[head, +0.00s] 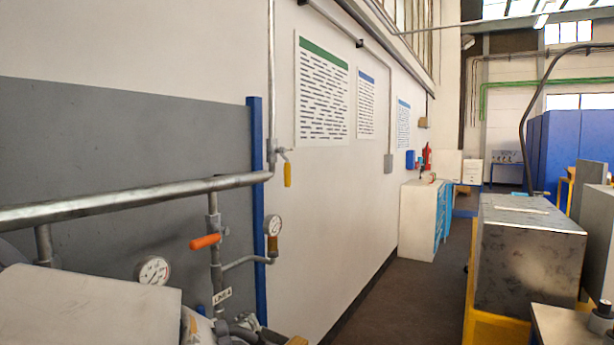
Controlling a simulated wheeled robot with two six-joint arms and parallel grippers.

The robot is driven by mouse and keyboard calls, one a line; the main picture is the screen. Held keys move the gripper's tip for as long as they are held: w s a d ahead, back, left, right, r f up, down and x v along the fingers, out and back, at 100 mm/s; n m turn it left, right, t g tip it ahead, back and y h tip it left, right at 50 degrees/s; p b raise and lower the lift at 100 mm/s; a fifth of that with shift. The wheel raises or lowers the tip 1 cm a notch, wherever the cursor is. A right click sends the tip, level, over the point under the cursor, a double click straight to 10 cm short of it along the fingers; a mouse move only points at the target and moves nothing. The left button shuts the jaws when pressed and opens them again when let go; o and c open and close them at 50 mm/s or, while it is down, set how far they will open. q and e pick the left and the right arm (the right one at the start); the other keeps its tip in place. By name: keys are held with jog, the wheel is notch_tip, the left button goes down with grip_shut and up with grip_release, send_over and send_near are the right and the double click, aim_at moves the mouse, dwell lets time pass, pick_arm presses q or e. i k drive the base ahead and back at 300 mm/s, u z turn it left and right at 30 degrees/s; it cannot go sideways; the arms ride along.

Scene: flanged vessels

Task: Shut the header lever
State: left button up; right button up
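A grey header pipe (130,200) runs across the left side in front of a grey panel. An orange lever (205,241) sits on the vertical branch pipe (214,265) below it, pointing left, roughly level and across that branch. A yellow lever (287,174) hangs straight down from a small valve near the pipe's right end. I cannot tell from the picture which of the two is the header lever. Neither gripper can be made out, and nothing is seen touching either lever.
Gauges (153,271) and (273,225) sit near the pipes. A white tag (222,296) hangs low on the branch. A blue post (257,200) edges the panel. A metal box (528,255) stands at right; the dark floor between is clear.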

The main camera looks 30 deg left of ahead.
aim_at(287, 166)
jog(key=i, duration=2.8)
jog(key=u, duration=2.3)
